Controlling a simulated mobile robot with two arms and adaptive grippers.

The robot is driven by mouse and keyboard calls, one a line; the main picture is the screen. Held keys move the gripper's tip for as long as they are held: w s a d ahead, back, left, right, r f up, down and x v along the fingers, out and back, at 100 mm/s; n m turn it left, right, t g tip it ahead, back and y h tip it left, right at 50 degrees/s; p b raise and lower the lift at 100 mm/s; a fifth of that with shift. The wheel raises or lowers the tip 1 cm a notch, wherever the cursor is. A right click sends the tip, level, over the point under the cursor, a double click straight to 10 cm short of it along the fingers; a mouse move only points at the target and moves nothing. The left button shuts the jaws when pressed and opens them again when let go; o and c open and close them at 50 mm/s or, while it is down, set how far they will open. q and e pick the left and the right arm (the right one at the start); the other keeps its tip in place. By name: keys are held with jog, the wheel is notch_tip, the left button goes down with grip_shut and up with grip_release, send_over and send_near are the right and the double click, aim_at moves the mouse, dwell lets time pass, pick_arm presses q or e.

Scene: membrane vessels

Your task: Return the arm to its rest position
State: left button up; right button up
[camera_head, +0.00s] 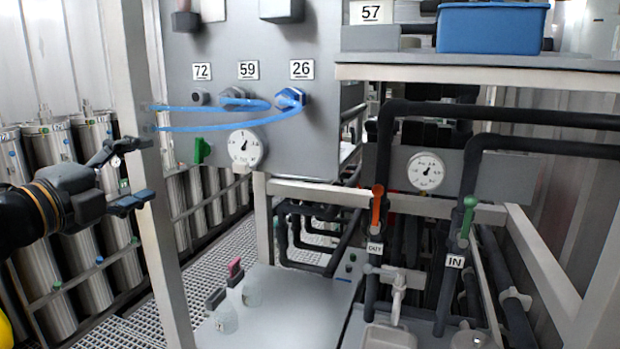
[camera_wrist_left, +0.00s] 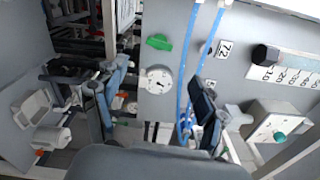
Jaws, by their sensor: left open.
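My left arm comes in from the left in the head view. Its black gripper (camera_head: 143,170) is open and empty, with its two fingers spread apart in front of the grey frame post (camera_head: 158,235). In the left wrist view the open fingers (camera_wrist_left: 160,84) show against the grey panel, with the round gauge (camera_wrist_left: 158,80) and blue tubes (camera_wrist_left: 187,72) seen beyond them. Nothing is between the fingers. My right gripper is not in view.
The grey panel (camera_head: 285,145) carries blue tubing (camera_head: 220,126), a gauge (camera_head: 245,147) and a green lever (camera_head: 201,151). Steel vessels (camera_head: 88,255) stand behind the gripper. Black pipes (camera_head: 500,112) and red and green valve handles are at right. Two small bottles stand below on the grey surface (camera_head: 290,305).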

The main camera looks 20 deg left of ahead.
pick_arm(q)
jog(key=w+d+f+n+g+h, duration=0.1)
jog(key=w+d+f, duration=0.25)
jog(key=f, duration=0.45)
jog(key=w+d+f+n+g+h, duration=0.1)
jog(key=w+d+f, duration=0.1)
jog(key=d+f, duration=0.45)
jog(key=s+d+f+n+g+y, duration=0.1)
jog(key=s+d+f+n+g, duration=0.15)
jog(key=f, duration=0.65)
jog(key=s+d+f+n+g, duration=0.15)
jog(key=f+n, duration=0.25)
jog(key=f, duration=0.5)
jog(key=s+d+f+n+g+y, duration=0.3)
jog(key=s+f+n+g, duration=0.6)
jog(key=s+f, duration=1.2)
jog(key=s+d+f+h, duration=0.1)
jog(key=s+f, duration=0.1)
jog(key=f, duration=1.1)
jog(key=s+d+f, duration=0.1)
jog(key=s+f, duration=0.1)
jog(key=f, duration=1.1)
jog(key=s+a+f+g, duration=0.1)
jog(key=s+f, duration=0.7)
jog(key=s+a+f+g, duration=0.1)
jog(key=s+a+f, duration=0.1)
jog(key=s+f, duration=0.6)
jog(key=shift+a+n, duration=0.25)
jog(key=shift+n, duration=0.1)
